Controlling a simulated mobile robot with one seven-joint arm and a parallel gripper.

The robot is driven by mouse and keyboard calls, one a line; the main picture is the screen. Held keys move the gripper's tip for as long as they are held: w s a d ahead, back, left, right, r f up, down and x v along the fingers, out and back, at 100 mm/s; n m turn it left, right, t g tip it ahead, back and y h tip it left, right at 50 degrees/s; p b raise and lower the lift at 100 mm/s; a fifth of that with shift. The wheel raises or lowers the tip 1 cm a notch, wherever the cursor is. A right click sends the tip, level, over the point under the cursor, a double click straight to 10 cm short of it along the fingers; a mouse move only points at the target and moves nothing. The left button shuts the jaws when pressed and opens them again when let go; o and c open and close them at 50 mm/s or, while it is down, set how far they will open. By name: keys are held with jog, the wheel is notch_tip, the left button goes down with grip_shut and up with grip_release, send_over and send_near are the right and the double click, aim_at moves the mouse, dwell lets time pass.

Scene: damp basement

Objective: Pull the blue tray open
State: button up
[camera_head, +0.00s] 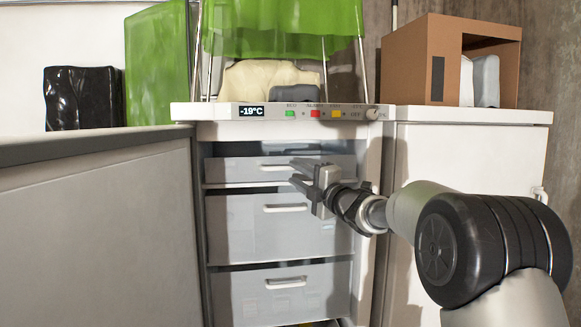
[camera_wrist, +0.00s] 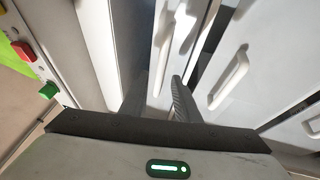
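An open freezer holds pale grey, faintly bluish drawers. None is clearly blue, so I cannot tell which one is the blue tray. The top drawer (camera_head: 235,172) is shallow, with a light bar handle (camera_head: 272,167). Below it are a deeper middle drawer (camera_head: 250,235) and a lower drawer (camera_head: 250,300), each with a bar handle. My gripper (camera_head: 297,173) is in front of the top drawer, by the right end of its handle. In the wrist view, its two fingers (camera_wrist: 157,97) stand apart with nothing visibly clamped between them. Contact with the handle cannot be told.
The freezer's control panel (camera_head: 280,112), reading -19°C, is just above the drawers. A grey-topped cabinet (camera_head: 100,230) stands close on the left. A white cabinet (camera_head: 465,155) carrying a cardboard box (camera_head: 410,65) is on the right. A green-covered chair (camera_head: 285,25) stands on top.

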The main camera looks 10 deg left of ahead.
aim_at(288, 169)
jog(key=shift+p+x, duration=0.4)
jog(key=shift+x, duration=1.5)
grip_shut()
